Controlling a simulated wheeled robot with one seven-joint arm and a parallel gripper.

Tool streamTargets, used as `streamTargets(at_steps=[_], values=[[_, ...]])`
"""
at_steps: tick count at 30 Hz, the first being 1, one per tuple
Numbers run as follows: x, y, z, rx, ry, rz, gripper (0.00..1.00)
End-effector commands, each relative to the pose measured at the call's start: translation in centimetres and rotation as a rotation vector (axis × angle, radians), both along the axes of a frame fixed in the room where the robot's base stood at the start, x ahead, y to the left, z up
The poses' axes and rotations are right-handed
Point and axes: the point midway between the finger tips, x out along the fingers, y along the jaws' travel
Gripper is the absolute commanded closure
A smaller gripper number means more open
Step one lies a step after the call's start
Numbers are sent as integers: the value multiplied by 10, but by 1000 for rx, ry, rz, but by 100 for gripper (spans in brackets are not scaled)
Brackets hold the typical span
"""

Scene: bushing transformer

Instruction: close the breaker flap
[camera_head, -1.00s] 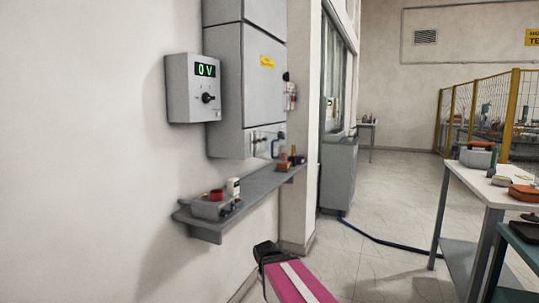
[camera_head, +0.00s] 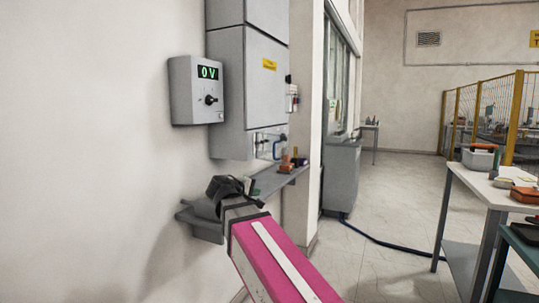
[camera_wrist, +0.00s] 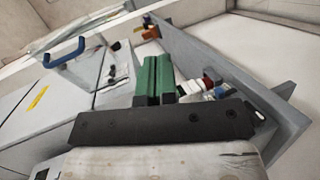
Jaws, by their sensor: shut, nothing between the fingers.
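The breaker flap appears to be the small clear panel (camera_head: 266,145) at the lower right of the grey wall cabinet, beside a blue handle. It is too small in the head view to tell how far it stands open. In the wrist view the clear panel (camera_wrist: 116,62) and the blue handle (camera_wrist: 67,52) lie up and left of my fingers. My gripper (camera_head: 248,187) is in front of the shelf, below the cabinet and apart from the flap. In the wrist view its green fingers (camera_wrist: 153,77) are together, with nothing between them.
A narrow grey wall shelf (camera_head: 281,177) runs below the cabinet (camera_head: 264,85), with small items on it. A control box (camera_head: 196,90) reading 0 V hangs to the left. A worktable (camera_head: 483,184) stands at right. The floor between is mostly clear.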

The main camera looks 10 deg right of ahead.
Motion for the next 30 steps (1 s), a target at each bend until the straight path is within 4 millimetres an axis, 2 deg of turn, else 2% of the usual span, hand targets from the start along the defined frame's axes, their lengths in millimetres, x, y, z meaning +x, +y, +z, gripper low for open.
streamTargets(at_steps=[1, 4, 6, 10, 13, 17, 30], values=[[-1, 8, 26, -43, -32, 8, 100], [-7, 19, 69, -128, -85, 14, 100], [-12, 24, 93, -176, -114, 14, 100], [-19, 31, 121, -231, -150, 10, 100], [-21, 32, 129, -251, -160, 8, 100], [-16, 27, 131, -255, -161, 8, 100], [32, -24, 129, -253, -160, 6, 100]])
